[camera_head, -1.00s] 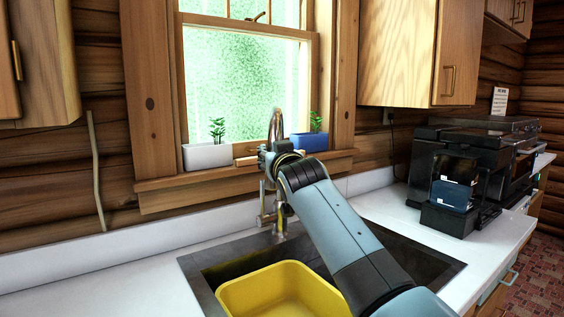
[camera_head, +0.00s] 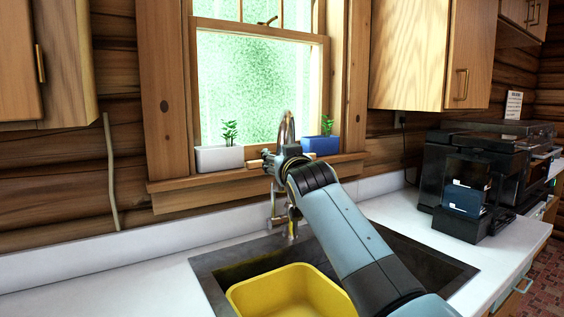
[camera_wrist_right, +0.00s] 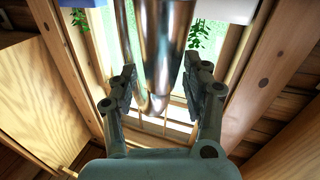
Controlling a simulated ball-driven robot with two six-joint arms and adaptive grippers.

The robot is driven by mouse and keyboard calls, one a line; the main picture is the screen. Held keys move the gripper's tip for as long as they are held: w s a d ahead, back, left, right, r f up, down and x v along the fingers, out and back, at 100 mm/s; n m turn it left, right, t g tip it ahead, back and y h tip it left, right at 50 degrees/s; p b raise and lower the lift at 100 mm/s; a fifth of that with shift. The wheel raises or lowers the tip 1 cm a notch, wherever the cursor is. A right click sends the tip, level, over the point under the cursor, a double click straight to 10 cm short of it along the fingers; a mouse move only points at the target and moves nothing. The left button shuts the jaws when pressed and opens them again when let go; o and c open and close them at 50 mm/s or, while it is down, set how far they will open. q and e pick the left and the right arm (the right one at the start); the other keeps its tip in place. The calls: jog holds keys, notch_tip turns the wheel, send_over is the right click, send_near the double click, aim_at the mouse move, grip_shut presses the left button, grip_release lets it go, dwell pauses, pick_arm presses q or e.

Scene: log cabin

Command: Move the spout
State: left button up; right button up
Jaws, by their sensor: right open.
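The chrome faucet spout (camera_head: 286,126) rises behind the sink in front of the window; the lower faucet body (camera_head: 279,212) shows beneath my wrist. My right gripper (camera_head: 268,163) is at the faucet, with my right arm hiding part of it. In the right wrist view, the shiny spout (camera_wrist_right: 172,35) lies between the spread fingers of my right gripper (camera_wrist_right: 162,82). The fingers are open, and I see a gap on the right side; contact on the left side is unclear. My left gripper is not in view.
A yellow tub (camera_head: 285,292) sits in the dark sink (camera_head: 445,262). A white planter (camera_head: 219,159) and a blue planter (camera_head: 320,145) stand on the windowsill close to the gripper. A black appliance (camera_head: 490,165) stands on the right counter. The left counter (camera_head: 120,280) is clear.

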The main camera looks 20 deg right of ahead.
jog(key=s+a, duration=0.1)
jog(key=s, duration=1.1)
jog(key=shift+a, duration=0.2)
jog(key=shift+f, duration=0.1)
